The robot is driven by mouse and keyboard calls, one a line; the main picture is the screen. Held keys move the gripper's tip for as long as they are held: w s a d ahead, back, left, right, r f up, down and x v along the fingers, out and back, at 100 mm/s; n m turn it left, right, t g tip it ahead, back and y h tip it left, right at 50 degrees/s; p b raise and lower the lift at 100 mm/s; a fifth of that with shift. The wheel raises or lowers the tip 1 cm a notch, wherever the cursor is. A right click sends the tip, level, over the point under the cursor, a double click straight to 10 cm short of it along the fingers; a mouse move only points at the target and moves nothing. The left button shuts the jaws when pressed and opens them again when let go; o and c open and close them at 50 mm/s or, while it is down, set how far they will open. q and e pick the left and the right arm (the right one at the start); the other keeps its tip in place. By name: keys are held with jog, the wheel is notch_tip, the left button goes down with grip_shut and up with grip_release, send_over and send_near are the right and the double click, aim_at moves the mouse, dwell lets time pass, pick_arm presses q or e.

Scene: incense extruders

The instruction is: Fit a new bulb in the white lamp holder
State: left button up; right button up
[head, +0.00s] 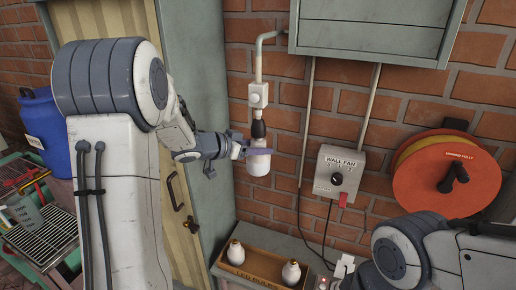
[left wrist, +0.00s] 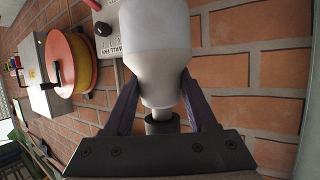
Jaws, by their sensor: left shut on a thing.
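A white bulb (head: 258,163) hangs wide end down in my left gripper (head: 248,150), whose fingers are shut around its upper part. The bulb (left wrist: 152,50) also shows between the dark fingers of my left gripper (left wrist: 160,95) in the left wrist view. Directly above it in the head view is a black socket (head: 258,129) under a white wall box (head: 258,95). The bulb's top end is at or just below the socket; I cannot tell whether it is seated. My right gripper is out of view.
A wooden tray (head: 262,281) with white bulbs (head: 236,253) stands on a grey bench below. A wall fan switch box (head: 337,172) and an orange reel (head: 447,178) are on the brick wall to the right. A grey-framed wooden cabinet (head: 205,130) stands behind my left arm.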

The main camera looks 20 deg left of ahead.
pick_arm(q)
jog(key=shift+r, duration=0.2)
jog(key=shift+n+t+y+b, duration=0.3)
jog(key=shift+n+y+b, duration=0.1)
jog(key=shift+y, duration=0.1)
jog(key=o, duration=1.2)
jog(key=shift+f, duration=0.1)
jog(key=shift+s+a+r, duration=0.2)
jog(key=shift+s+a, duration=0.1)
jog(key=shift+s, duration=0.15)
jog(key=b+v, duration=0.1)
jog(key=v, duration=0.8)
jog(key=shift+s+b, duration=0.15)
jog(key=shift+b, duration=0.25)
